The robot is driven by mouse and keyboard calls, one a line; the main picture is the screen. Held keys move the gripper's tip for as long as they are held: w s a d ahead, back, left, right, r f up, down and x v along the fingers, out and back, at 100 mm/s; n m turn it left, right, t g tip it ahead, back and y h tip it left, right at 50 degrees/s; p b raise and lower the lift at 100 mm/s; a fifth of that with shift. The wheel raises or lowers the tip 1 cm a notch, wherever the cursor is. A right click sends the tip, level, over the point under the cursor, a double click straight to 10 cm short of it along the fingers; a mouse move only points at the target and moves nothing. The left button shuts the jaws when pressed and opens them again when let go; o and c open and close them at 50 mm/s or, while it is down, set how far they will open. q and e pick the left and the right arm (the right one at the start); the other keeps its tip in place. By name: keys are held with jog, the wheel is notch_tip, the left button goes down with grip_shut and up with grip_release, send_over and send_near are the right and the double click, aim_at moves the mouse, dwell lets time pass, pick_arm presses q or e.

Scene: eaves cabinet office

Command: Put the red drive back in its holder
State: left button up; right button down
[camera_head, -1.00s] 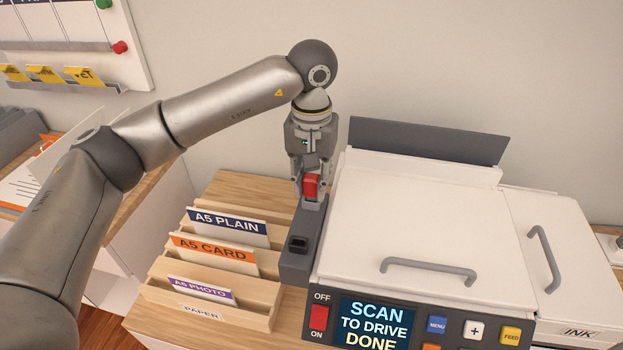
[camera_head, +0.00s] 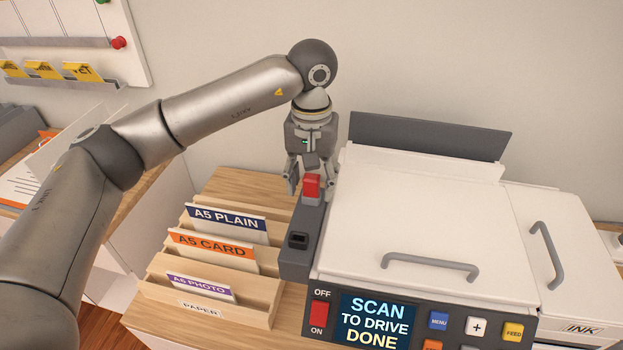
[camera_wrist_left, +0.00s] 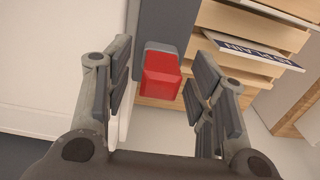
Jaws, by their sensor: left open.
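The red drive (camera_head: 311,186) stands upright at the far end of the grey strip (camera_head: 304,222) along the printer's left side; its lower end is hidden. A dark opening (camera_head: 298,240) shows at the strip's near end. My left gripper (camera_head: 307,176) is open at the drive. In the left wrist view, the drive (camera_wrist_left: 160,76) lies between the two spread fingers (camera_wrist_left: 162,88), with gaps on both sides. My right gripper is not in view.
The white printer (camera_head: 425,220) stands right of the strip, its screen reading "SCAN TO DRIVE DONE". A wooden paper rack (camera_head: 208,306) with labelled cards stands to the left. The wall is close behind.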

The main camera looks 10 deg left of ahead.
aim_at(312, 176)
pick_arm(q)
notch_tip(312, 176, up, 12)
dwell(0.4)
